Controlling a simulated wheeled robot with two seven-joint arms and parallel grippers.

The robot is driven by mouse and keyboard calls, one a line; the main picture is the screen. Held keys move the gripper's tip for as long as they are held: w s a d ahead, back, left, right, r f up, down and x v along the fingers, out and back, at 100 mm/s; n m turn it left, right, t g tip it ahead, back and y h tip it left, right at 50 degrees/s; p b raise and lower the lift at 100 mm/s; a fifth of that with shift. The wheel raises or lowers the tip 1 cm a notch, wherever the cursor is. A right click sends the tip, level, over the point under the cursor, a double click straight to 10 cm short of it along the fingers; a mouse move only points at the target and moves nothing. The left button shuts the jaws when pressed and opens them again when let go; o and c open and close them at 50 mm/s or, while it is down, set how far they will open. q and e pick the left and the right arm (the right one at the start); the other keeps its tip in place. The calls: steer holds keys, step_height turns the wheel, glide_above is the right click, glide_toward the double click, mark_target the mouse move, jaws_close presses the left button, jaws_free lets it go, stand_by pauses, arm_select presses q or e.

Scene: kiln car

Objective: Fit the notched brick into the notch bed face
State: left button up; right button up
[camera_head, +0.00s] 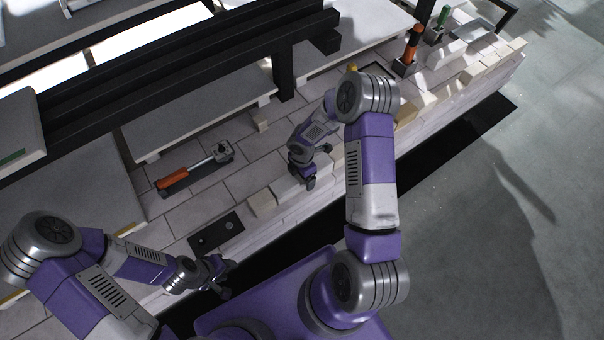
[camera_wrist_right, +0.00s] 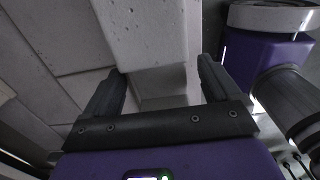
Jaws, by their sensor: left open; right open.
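A row of pale bricks (camera_head: 288,189) runs along the near edge of the kiln car; I cannot tell from the head view which one is notched. My right gripper (camera_head: 309,181) is low over this row, pointing down, and is open. In the right wrist view a pale, pitted brick (camera_wrist_right: 145,32) lies just beyond and between the two open fingers (camera_wrist_right: 158,82). Its lower end is partly hidden by the gripper, and no notch is clear on it. My left gripper (camera_head: 227,279) is open and empty, off the near edge of the car. The notch bed face cannot be made out.
A dark plate (camera_head: 215,236) with small round parts lies left of the bricks. An orange-handled tool (camera_head: 183,177) lies on the deck behind. A black beam (camera_head: 180,70) crosses above the deck. An orange-and-black item (camera_head: 412,45) stands at the far right. The floor (camera_head: 480,220) at right is clear.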

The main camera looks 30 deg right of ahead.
steer(key=shift+r, duration=0.1)
steer(key=shift+r+p, duration=3.3)
steer(key=shift+r, duration=0.65)
step_height(320, 180, up, 8)
steer(key=p, duration=0.2)
steer(key=shift+f, duration=0.2)
